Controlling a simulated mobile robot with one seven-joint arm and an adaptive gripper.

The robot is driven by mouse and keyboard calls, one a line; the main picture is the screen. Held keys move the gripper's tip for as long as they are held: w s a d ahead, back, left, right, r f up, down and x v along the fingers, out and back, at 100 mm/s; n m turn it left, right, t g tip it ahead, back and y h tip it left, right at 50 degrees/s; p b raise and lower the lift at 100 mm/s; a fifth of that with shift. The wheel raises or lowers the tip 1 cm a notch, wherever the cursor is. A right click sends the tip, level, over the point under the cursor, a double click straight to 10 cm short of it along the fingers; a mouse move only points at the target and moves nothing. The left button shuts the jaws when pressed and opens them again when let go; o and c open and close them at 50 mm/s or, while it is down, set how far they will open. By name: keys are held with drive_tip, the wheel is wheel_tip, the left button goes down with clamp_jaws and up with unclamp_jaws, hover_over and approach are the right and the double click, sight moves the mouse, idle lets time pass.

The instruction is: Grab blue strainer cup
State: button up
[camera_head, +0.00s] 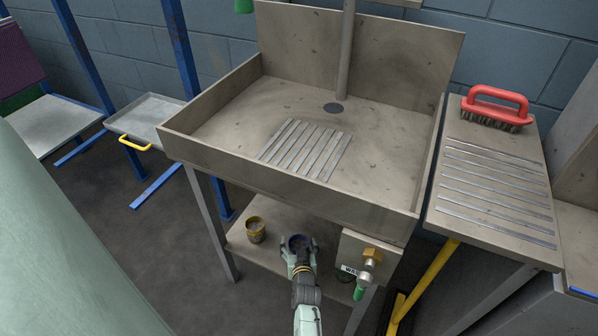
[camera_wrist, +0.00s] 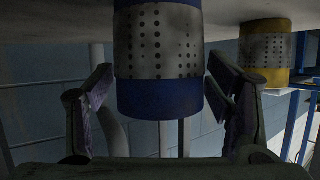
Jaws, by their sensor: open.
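The blue strainer cup (camera_head: 298,241) stands on the lower shelf under the sink, partly hidden by my gripper (camera_head: 299,250). In the wrist view, which looks upside down, the blue strainer cup (camera_wrist: 160,98) has blue bands and a perforated metal middle. My gripper (camera_wrist: 160,92) is open there, with one finger on each side of the cup. A gap shows between the left finger and the cup; the right finger is close to it, and I cannot tell whether they touch.
A yellow strainer cup (camera_head: 256,230) stands on the shelf (camera_head: 262,262) to the left; it also shows in the wrist view (camera_wrist: 266,50). A box with a brass valve (camera_head: 372,256) and green nozzle is close on the right. The sink basin (camera_head: 285,185) overhangs the shelf.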

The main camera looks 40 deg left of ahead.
drive_tip(key=shift+d, duration=0.1)
drive_tip(key=shift+c, duration=0.5)
drive_tip(key=c, duration=1.1)
drive_tip(key=shift+c, duration=0.4)
drive_tip(key=shift+r, duration=0.15)
